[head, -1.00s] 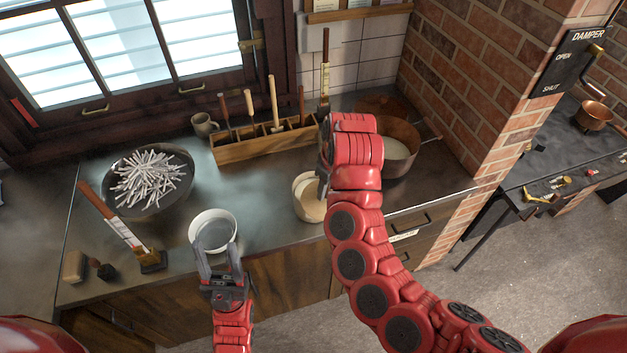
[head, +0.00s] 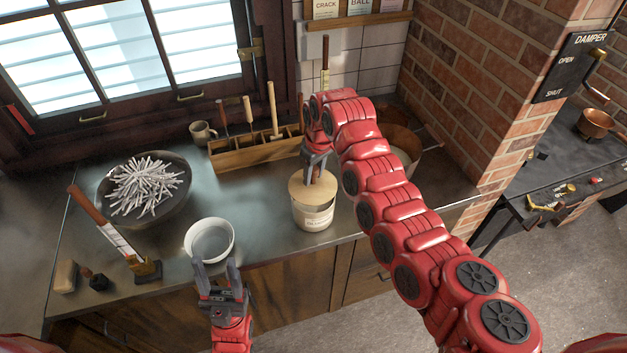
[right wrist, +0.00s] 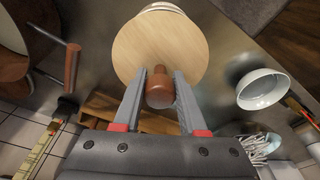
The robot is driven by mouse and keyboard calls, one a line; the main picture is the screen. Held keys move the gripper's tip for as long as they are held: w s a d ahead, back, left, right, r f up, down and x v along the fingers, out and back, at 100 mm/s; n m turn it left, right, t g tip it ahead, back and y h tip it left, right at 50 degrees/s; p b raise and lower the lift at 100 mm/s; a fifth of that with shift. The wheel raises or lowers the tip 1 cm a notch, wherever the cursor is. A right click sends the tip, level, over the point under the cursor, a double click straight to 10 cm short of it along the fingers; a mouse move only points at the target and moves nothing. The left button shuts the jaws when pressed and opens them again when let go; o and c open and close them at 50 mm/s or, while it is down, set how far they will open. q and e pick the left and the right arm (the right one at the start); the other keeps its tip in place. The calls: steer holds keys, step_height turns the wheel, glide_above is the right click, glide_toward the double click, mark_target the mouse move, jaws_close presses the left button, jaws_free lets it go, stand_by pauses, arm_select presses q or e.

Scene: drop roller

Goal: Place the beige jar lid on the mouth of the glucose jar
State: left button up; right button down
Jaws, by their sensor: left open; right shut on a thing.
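The beige jar lid (head: 311,186) is a round wooden disc with a brown knob. It shows large in the right wrist view (right wrist: 160,45), its knob (right wrist: 160,88) between the fingers. My right gripper (head: 318,168) is shut on this knob from above. The glucose jar (head: 314,217), cream with a printed label, stands upright near the counter's front edge, directly below the lid. The lid covers its mouth in the head view; whether it rests on the rim or hovers just above I cannot tell. My left gripper (head: 218,272) is open and empty, in front of the white bowl.
The white bowl (head: 210,240) stands left of the jar. A copper pan (head: 400,145) is behind my right arm.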

mark_target(313, 183)
steer(key=shift+f+p, duration=0.15)
steer(key=shift+p, duration=0.15)
step_height(313, 183, down, 3)
steer(key=shift+p, duration=1.1)
steer(key=shift+f+b, duration=0.35)
steer(key=shift+c, duration=2.3)
jaws_free()
steer(key=shift+r, duration=0.1)
